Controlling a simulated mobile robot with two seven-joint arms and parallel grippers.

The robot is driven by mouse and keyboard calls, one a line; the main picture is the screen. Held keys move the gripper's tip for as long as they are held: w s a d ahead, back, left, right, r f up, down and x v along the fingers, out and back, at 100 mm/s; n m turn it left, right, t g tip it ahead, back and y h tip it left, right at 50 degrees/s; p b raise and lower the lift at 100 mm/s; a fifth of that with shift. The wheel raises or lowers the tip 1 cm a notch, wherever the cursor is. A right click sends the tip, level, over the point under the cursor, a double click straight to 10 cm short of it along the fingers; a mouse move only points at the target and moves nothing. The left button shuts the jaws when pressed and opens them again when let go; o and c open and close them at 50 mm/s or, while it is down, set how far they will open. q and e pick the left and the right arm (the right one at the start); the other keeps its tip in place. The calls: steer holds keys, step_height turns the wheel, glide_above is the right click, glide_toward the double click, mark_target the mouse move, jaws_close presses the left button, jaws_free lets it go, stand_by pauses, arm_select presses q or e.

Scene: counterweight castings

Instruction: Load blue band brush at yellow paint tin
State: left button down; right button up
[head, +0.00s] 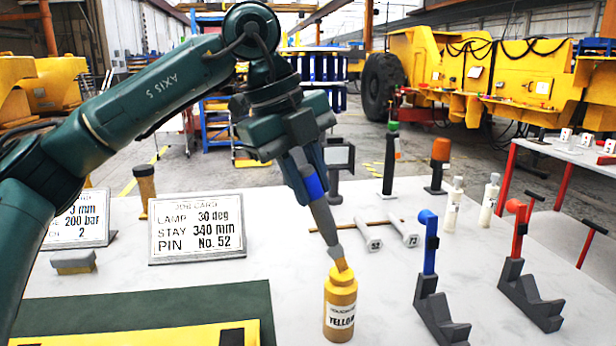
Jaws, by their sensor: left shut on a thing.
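My left gripper (308,172) points down and is shut on the blue band brush (323,218). The brush has a grey handle with a blue band just below the fingers, and it hangs slightly tilted. Its yellowish bristles point down at the mouth of the yellow paint tin (340,306). The tin is a small bottle-like container, upright on the white table, with a label reading YELLOW. The bristle tip meets the tin's top in the picture; I cannot tell whether it is inside or just in front of or above it. My right gripper is not in view.
A job card (198,232) stands left. A green-and-yellow mat (150,309) lies front left. White bottles (489,200) stand back right.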

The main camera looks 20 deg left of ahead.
arm_select(q)
steer(key=shift+r+p, duration=2.5)
steer(key=shift+r, duration=0.85)
steer(key=shift+s+f, duration=0.1)
